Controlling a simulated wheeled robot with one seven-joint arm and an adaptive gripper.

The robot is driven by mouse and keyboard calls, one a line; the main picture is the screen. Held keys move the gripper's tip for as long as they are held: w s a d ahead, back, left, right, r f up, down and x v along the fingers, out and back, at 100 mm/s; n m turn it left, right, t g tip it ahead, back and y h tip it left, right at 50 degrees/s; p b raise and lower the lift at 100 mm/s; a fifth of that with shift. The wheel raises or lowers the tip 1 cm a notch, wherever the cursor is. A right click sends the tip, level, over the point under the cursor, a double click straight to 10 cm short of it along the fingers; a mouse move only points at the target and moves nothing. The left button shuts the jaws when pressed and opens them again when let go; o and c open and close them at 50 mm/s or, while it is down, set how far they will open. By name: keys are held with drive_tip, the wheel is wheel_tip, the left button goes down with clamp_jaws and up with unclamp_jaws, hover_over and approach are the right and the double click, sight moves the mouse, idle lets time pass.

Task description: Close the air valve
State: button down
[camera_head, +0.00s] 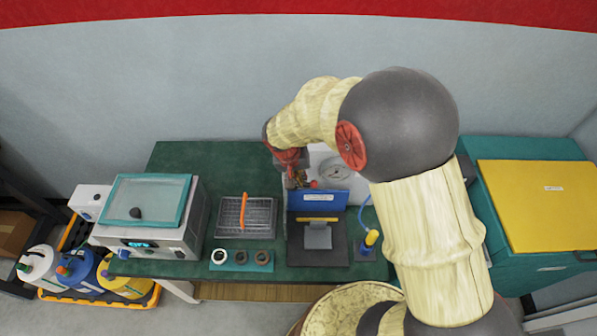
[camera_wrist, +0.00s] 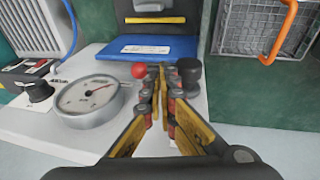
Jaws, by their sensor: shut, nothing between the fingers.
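My gripper (camera_wrist: 159,78) is shut and empty above the white test panel (camera_wrist: 90,139), its fingertips between a red ball knob (camera_wrist: 139,70) on the left and an upright black knob (camera_wrist: 189,72) on the right. In the head view my gripper (camera_head: 293,180) is left of the red knob (camera_head: 314,184). I cannot tell whether the fingers touch either knob. The red knob looks like a valve lever's end; its stem is mostly hidden by the fingers. A round pressure gauge (camera_wrist: 88,98) is to the left, and also shows in the head view (camera_head: 335,172).
A blue panel (camera_wrist: 158,48) stands beyond the knobs. A wire basket (camera_wrist: 252,31) with an orange handle is at right. Another black knob (camera_wrist: 38,91) is at left. A bench-top machine (camera_head: 150,215) stands on the left of the green table (camera_head: 180,153).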

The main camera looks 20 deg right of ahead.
sight(305, 185)
drive_tip(key=shift+x, duration=0.85)
drive_tip(key=shift+f, duration=0.1)
drive_tip(key=b, duration=0.1)
drive_tip(key=f+b, duration=0.1)
drive_tip(key=shift+d+f+b, duration=0.3)
drive_tip(key=shift+d, duration=0.1)
drive_tip(key=shift+s+b, duration=0.25)
drive_tip(key=shift+b, duration=0.05)
drive_tip(key=shift+d, duration=0.1)
